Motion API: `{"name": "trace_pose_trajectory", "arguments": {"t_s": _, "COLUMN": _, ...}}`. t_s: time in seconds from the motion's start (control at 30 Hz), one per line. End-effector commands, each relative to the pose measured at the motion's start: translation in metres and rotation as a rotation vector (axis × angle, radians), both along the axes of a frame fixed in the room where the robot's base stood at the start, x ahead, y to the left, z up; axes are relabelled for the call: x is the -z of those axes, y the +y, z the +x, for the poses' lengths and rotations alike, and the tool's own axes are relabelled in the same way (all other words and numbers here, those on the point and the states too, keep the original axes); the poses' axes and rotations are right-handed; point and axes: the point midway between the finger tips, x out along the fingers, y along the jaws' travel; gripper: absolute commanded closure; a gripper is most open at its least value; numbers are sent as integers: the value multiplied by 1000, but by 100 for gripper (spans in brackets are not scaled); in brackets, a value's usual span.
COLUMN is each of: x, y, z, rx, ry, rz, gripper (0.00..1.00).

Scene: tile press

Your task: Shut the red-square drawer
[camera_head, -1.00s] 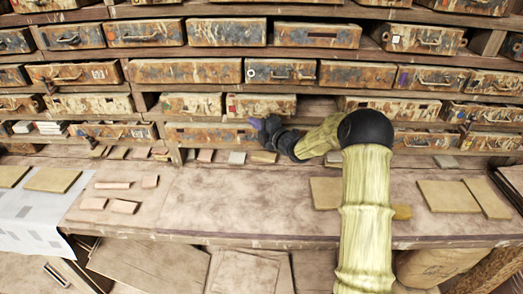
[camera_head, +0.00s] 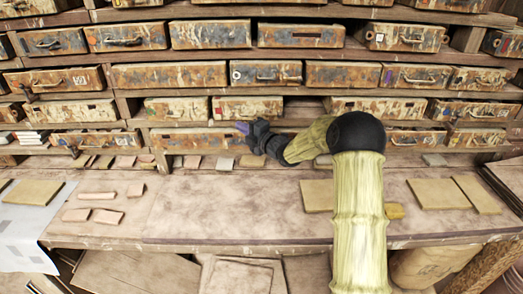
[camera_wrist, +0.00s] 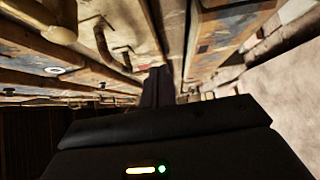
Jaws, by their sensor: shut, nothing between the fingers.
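The red-square drawer (camera_head: 250,109) is in the shelf's lower middle in the head view, with a small red mark at its left end. It looks about level with the drawer on its left; whether it still stands out a little I cannot tell. My gripper (camera_head: 242,128) is shut and empty, just below that drawer's front edge; contact cannot be told.
A dark empty bay opens right of the red-square drawer. Drawers fill the shelf rows around it. The workbench (camera_head: 230,205) below has a clear middle. Small tiles lie along its back edge, pinkish tiles (camera_head: 103,216) on the left, tan tiles (camera_head: 440,194) on the right.

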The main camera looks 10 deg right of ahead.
Motion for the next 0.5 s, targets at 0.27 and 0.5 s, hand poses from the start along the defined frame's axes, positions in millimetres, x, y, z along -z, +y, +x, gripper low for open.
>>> {"name": "trace_pose_trajectory", "arguments": {"t_s": 0.27, "x": 5, "y": -20, "z": -41, "rx": -3, "ry": 4, "rz": -3, "gripper": 100}}
{"name": "trace_pose_trajectory", "arguments": {"t_s": 0.5, "x": 5, "y": -44, "z": -77, "rx": -6, "ry": 5, "rz": -3, "gripper": 100}}
